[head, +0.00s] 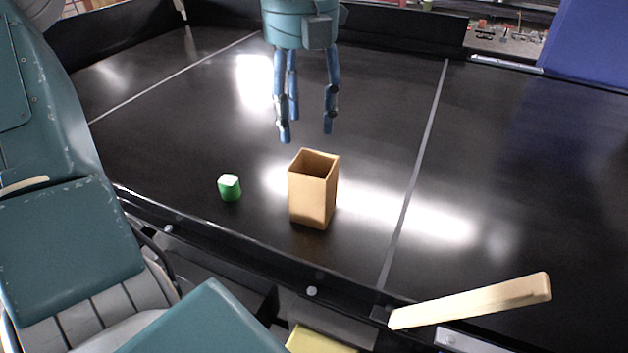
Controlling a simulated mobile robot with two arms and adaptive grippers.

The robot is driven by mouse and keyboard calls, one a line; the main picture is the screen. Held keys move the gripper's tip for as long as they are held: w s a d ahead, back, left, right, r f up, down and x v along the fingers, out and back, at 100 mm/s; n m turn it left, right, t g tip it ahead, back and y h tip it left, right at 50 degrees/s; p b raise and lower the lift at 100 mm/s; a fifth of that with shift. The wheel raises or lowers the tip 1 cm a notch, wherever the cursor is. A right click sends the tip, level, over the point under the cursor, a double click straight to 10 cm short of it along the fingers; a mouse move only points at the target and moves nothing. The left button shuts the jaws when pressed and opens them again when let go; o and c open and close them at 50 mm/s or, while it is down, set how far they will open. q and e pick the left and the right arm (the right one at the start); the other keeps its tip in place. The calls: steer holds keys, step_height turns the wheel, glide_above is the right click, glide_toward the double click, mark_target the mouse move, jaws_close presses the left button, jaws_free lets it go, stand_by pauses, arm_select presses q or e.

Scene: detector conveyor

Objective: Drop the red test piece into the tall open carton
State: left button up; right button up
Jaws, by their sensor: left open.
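The tall open carton (313,202) is tan-brown and stands upright on the black conveyor, its top open. Its inner bottom is hidden by the near wall. No red test piece shows in the head view. A small green piece (229,188) with a pale top stands on the belt to the left of the carton, apart from it. My left gripper (306,130) points down with its blue fingers spread, open and empty. It hangs above the belt, over and slightly beyond the carton in the picture. My right gripper is not in view.
The black belt (500,190) is mostly clear to the right and behind. A pale bar (470,300) lies across the near right edge. Low dark walls (400,30) line the back, and a blue panel (592,45) stands at far right.

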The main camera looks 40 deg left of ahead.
arm_select(q)
step_height(320, 180, up, 11)
stand_by(0.3)
steer(key=shift+d+f, duration=0.1)
steer(key=shift+d, duration=0.05)
stand_by(0.3)
